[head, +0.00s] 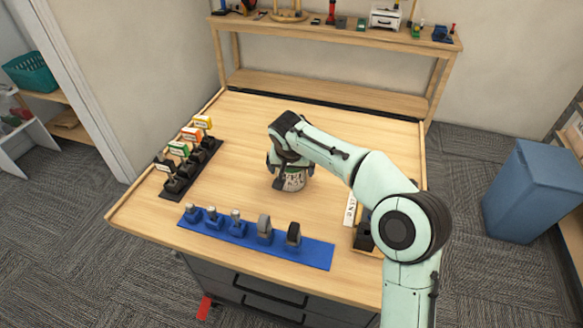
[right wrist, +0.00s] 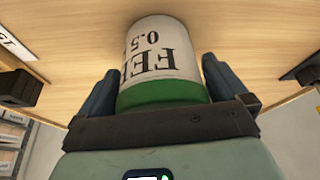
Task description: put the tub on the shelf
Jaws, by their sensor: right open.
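The tub (head: 292,183) stands on the wooden bench, near its middle, partly hidden by my right gripper (head: 285,168). In the right wrist view the tub (right wrist: 160,58) is white with dark lettering and a green band, and sits between the two spread fingers of my right gripper (right wrist: 160,85). The jaws are open; whether a finger touches the tub I cannot tell. The wooden shelf unit (head: 320,90) stands behind the bench; its lower board looks bare, and its top board (head: 340,33) carries several items. My left gripper is not in view.
A blue mat (head: 215,226) with several tools lies along the bench's front. A dark rack (head: 181,185) with coloured, labelled items stands at the left. A small tray (head: 366,240) is at the right, partly behind my arm. The bench behind the tub is clear. A blue bin (head: 530,190) stands on the floor.

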